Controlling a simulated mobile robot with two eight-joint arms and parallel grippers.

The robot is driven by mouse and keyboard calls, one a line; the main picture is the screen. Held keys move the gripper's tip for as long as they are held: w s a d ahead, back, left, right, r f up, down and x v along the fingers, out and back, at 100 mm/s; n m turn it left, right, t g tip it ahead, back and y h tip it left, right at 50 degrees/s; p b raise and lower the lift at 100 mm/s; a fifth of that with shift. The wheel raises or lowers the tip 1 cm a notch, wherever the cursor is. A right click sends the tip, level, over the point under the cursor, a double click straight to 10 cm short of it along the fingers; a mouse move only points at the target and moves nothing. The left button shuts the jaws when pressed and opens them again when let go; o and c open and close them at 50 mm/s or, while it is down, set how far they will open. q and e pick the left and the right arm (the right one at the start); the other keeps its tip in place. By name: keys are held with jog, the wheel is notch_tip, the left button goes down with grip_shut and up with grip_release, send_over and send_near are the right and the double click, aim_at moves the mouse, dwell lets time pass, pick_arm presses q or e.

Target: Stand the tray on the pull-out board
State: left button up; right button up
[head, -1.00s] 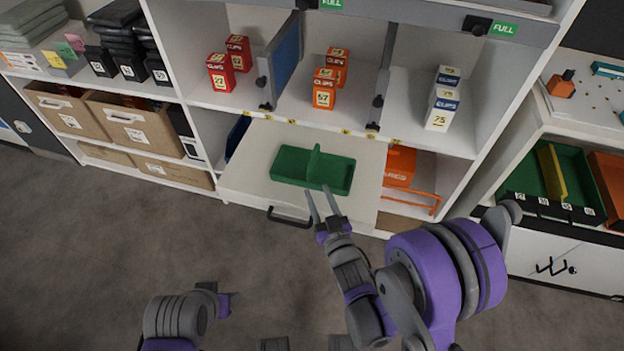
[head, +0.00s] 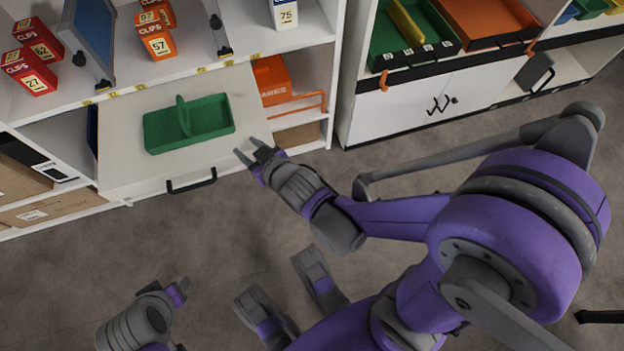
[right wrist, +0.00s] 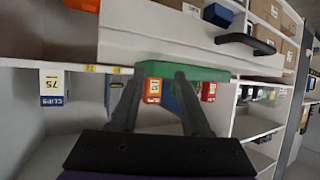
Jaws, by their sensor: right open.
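The green tray (head: 190,123) with a raised centre divider stands flat on the white pull-out board (head: 135,172), which sticks out from the shelf unit with a black handle at its front. My right gripper (head: 256,152) is open and empty, just off the board's right edge, apart from the tray. In the right wrist view the tray (right wrist: 180,73) shows beyond the two open fingers (right wrist: 157,90). My left gripper (head: 181,287) is low over the floor, far from the board; its finger opening is not clear.
Red and orange clip boxes (head: 155,36) and a blue-white box (head: 285,12) stand on the shelf above the board. An orange box (head: 271,80) sits right of the board. A cabinet with green and orange trays (head: 488,18) stands at right.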

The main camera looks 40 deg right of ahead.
jog(key=s+d+g, duration=0.3)
jog(key=s+g, duration=0.1)
jog(key=s, duration=0.5)
jog(key=s+d+m+g+h, duration=0.1)
jog(key=s+d+g, duration=0.2)
jog(key=s, duration=0.6)
jog(key=shift+s+f+g, duration=0.15)
jog(key=shift+f+g, duration=0.2)
jog(key=shift+g, duration=0.35)
